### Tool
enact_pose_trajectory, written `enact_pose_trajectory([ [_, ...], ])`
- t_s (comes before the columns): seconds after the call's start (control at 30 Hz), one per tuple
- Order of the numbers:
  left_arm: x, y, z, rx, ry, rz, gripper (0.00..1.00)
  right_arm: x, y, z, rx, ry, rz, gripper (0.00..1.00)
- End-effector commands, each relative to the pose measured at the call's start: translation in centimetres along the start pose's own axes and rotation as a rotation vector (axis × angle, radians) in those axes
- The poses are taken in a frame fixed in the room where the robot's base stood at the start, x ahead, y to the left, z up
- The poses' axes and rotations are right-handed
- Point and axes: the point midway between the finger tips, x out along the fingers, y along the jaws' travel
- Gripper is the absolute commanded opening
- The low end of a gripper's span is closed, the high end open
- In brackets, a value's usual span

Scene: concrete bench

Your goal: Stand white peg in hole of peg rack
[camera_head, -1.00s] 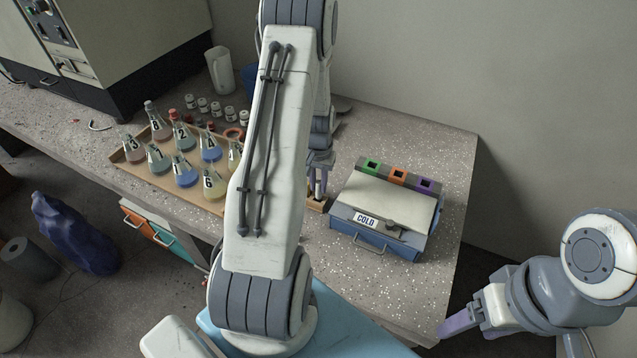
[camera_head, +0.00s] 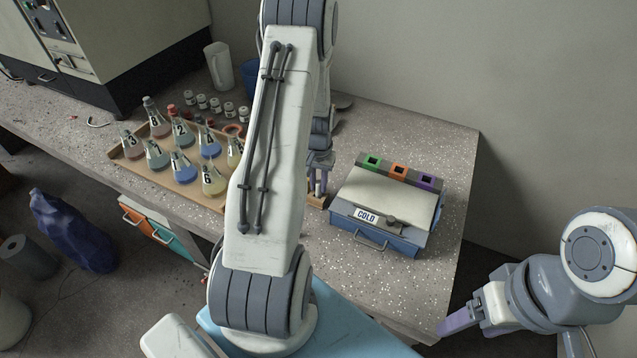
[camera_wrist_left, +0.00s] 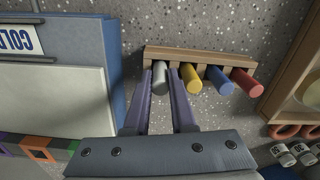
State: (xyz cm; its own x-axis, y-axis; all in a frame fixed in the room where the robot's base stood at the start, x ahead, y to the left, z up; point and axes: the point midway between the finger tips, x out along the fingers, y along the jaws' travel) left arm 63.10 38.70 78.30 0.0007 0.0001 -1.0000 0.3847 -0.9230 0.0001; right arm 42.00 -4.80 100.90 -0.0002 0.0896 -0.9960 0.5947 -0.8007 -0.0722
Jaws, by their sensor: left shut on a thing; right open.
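The peg rack (camera_wrist_left: 172,55) is a brown wooden bar on the bench, and its near end also shows in the head view (camera_head: 317,202). The white peg (camera_wrist_left: 161,76) is at the rack's left end in the left wrist view, beside a yellow peg (camera_wrist_left: 190,76), a blue peg (camera_wrist_left: 216,77) and a red peg (camera_wrist_left: 245,80). My left gripper (camera_wrist_left: 161,82) is shut on the white peg, which lines up with the other pegs. I cannot tell how deep the white peg sits. My right gripper (camera_head: 440,331) is open and empty, away from the rack.
A blue cold box (camera_head: 370,238) stands right of the rack, with green, orange and purple sockets behind it. A wooden tray (camera_head: 135,174) of numbered flasks stands left. Small jars and a white jug (camera_head: 218,68) stand behind. The bench's right end is clear.

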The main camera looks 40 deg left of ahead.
Motion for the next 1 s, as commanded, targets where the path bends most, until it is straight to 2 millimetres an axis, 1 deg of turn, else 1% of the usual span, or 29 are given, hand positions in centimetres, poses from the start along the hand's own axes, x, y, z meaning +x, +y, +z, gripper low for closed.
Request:
enact_pose_trajectory([
  [0.53,1.1,0.0,0.0,0.0,0.0,0.0,0.0,0.7,0.1,0.0,0.0,0.0,0.0,0.7],
  [0.57,1.0,0.0,0.0,0.0,0.0,0.0,0.35,0.6,0.1,0.0,0.0,0.0,0.0,0.7],
  [0.6,1.0,0.0,0.0,0.0,0.0,0.0,0.5,0.6,0.0,0.0,0.0,0.0,0.0,0.7],
  [0.63,1.0,0.0,0.0,0.0,0.0,0.0,0.58,0.6,0.0,0.0,0.0,0.0,0.0,0.7],
  [0.87,0.9,0.0,0.0,0.0,0.0,0.0,0.58,0.6,0.0,0.0,0.0,0.0,0.0,0.7],
  [0.93,0.6,0.0,-0.1,0.0,0.002,0.0,0.58,0.6,0.0,0.0,0.0,0.0,0.0,0.7],
  [1.0,-0.2,0.0,-0.1,0.0,0.003,-0.001,0.58,0.6,0.1,0.0,0.0,0.0,0.0,0.7],
])
